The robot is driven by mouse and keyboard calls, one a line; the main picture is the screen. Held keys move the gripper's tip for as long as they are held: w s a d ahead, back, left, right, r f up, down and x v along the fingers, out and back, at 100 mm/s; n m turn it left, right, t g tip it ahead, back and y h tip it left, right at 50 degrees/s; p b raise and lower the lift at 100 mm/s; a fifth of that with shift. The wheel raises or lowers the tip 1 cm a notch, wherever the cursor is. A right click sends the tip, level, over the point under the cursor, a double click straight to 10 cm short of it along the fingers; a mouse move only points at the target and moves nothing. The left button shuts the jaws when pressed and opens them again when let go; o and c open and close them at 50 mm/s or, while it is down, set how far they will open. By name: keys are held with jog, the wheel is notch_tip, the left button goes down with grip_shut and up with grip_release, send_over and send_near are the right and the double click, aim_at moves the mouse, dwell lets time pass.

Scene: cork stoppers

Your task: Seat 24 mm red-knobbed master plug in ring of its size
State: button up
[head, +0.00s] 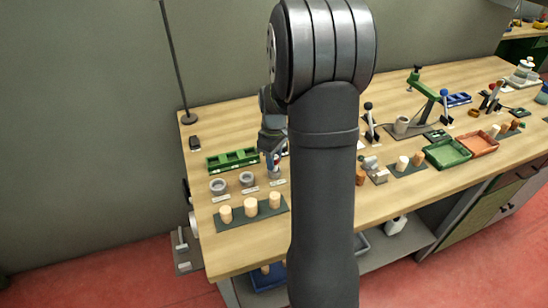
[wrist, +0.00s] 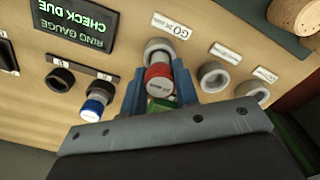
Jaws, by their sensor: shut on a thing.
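The red-knobbed master plug (wrist: 158,79) is between the two blue fingers of my gripper (wrist: 160,90) in the wrist view. The fingers are shut on it. A grey ring (wrist: 157,46) with a GO label stands directly beyond the plug. I cannot tell whether the plug's tip is in its bore. Two more grey rings, (wrist: 214,77) and (wrist: 252,91), sit to the right, each with a label. In the head view my gripper (head: 273,163) is at the right end of the ring row, past a left ring (head: 218,187) and a middle ring (head: 247,179).
A blue-knobbed plug (wrist: 95,106) and a dark ring (wrist: 60,79) lie left in the wrist view, near a dark sign (wrist: 75,25). In the head view a green rack (head: 232,159) stands behind the rings and corks (head: 250,206) stand in front. My arm hides the middle of the bench.

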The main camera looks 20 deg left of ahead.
jog(key=shift+f, duration=0.8)
dwell(0.8)
jog(key=o, duration=1)
jog(key=shift+o, duration=0.2)
notch_tip(320, 180, up, 17)
jog(key=shift+r, duration=0.2)
jog(key=shift+f, duration=0.1)
notch_tip(320, 180, down, 17)
jog(key=shift+f, duration=0.15)
dwell(0.5)
